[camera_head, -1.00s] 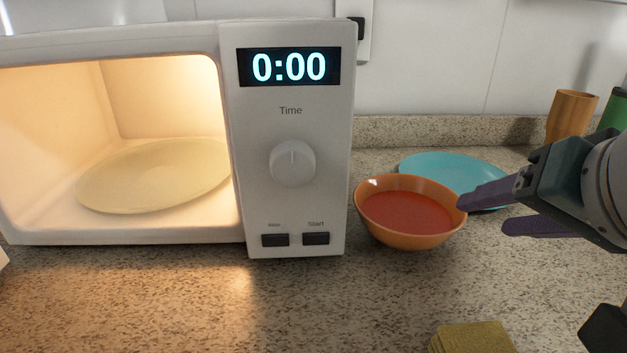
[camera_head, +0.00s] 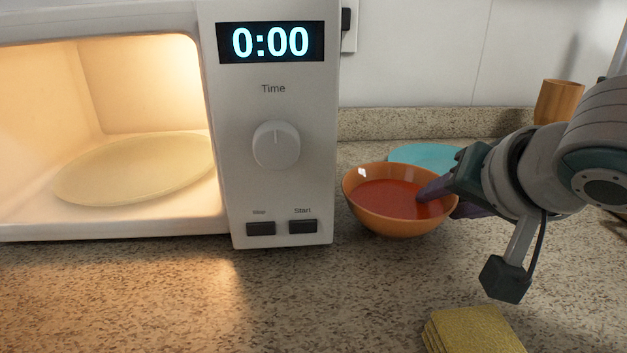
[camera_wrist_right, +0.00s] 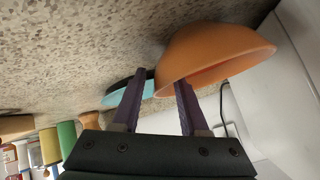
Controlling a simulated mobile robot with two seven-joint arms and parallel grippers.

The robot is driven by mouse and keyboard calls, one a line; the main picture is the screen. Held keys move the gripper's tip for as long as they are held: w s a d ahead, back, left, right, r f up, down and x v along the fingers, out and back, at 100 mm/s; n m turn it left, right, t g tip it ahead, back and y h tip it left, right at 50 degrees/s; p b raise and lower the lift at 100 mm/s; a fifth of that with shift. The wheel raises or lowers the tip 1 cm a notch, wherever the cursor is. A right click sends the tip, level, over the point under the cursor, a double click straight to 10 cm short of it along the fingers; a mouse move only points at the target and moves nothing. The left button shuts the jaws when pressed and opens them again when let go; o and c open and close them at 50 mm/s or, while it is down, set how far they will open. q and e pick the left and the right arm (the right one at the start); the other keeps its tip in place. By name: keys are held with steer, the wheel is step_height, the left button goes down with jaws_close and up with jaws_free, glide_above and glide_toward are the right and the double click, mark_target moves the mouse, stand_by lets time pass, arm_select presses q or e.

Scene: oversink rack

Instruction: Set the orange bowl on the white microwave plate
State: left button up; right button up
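The orange bowl (camera_head: 385,222) stands upright on the counter just right of the microwave, with red liquid inside. It also shows at the top of the right wrist view (camera_wrist_right: 215,55). The white microwave plate (camera_head: 135,170) lies bare inside the lit, open microwave at left. My right gripper (camera_head: 443,201) is at the bowl's right rim. Its fingers are apart, one over the inside of the bowl and the other outside. In the right wrist view the gripper (camera_wrist_right: 160,78) has the rim's edge between its spread fingers. Whether a finger touches the bowl cannot be told. My left gripper is not in view.
The microwave's control panel (camera_head: 275,190) stands between the bowl and the cavity. A turquoise plate (camera_head: 430,154) lies behind the bowl, and a wooden cup (camera_head: 557,100) stands at the back right. A yellow sponge (camera_head: 473,332) lies at the front. The counter before the microwave is clear.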

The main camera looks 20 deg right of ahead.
jaws_close()
stand_by(1.1)
